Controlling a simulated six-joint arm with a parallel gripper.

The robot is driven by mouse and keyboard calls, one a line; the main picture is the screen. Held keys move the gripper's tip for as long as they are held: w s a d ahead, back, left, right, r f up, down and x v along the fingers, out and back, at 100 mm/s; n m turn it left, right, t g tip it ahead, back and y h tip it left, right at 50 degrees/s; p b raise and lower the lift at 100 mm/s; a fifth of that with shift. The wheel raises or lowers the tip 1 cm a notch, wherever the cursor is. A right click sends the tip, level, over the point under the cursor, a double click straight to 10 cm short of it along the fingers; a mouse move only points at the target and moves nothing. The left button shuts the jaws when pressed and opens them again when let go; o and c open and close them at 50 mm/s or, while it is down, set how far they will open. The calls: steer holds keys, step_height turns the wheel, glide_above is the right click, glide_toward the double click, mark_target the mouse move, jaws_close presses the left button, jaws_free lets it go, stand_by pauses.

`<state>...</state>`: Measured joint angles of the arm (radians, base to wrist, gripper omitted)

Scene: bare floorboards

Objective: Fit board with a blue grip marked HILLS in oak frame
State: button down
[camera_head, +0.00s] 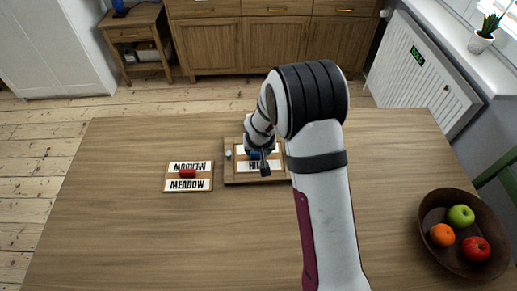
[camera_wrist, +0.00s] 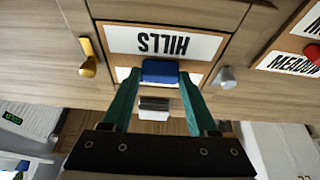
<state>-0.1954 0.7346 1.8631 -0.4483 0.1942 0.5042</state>
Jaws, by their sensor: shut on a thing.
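The HILLS board (camera_head: 262,167) is a white-labelled board with a blue grip (camera_wrist: 160,70). It lies over the oak frame (camera_head: 230,178) near the middle of the table, with its outline lined up with the opening. My gripper (camera_head: 261,158) is above it, and its teal fingers (camera_wrist: 160,82) are shut on the blue grip in the wrist view. I cannot tell whether the board is fully down in the frame. My arm hides the frame's right part in the head view. A yellow knob (camera_wrist: 88,58) and a grey knob (camera_wrist: 226,77) stand on the frame's two sides.
The MEADOW board (camera_head: 190,185) with a red grip (camera_head: 187,173) lies left of the frame. A bowl (camera_head: 432,208) of fruit stands at the table's right. The table's front left is clear.

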steer(key=shift+c, duration=0.5)
jaws_free()
steer(key=shift+r, duration=3.5)
steer(key=s+d+r+m+g, duration=0.1)
steer(key=s+d+r+m, duration=0.15)
steer(key=s+r, duration=0.45)
steer(key=s+d+r+m+g, duration=0.1)
steer(key=s+d+r+g, duration=0.15)
steer(key=s, duration=0.85)
steer(key=s+r+m+g+y, duration=0.1)
steer(key=s+r+m, duration=0.1)
steer(key=s, duration=1.4)
steer(key=shift+s+a+y, duration=0.25)
steer(key=shift+a+y, duration=0.05)
steer(key=shift+y, duration=0.1)
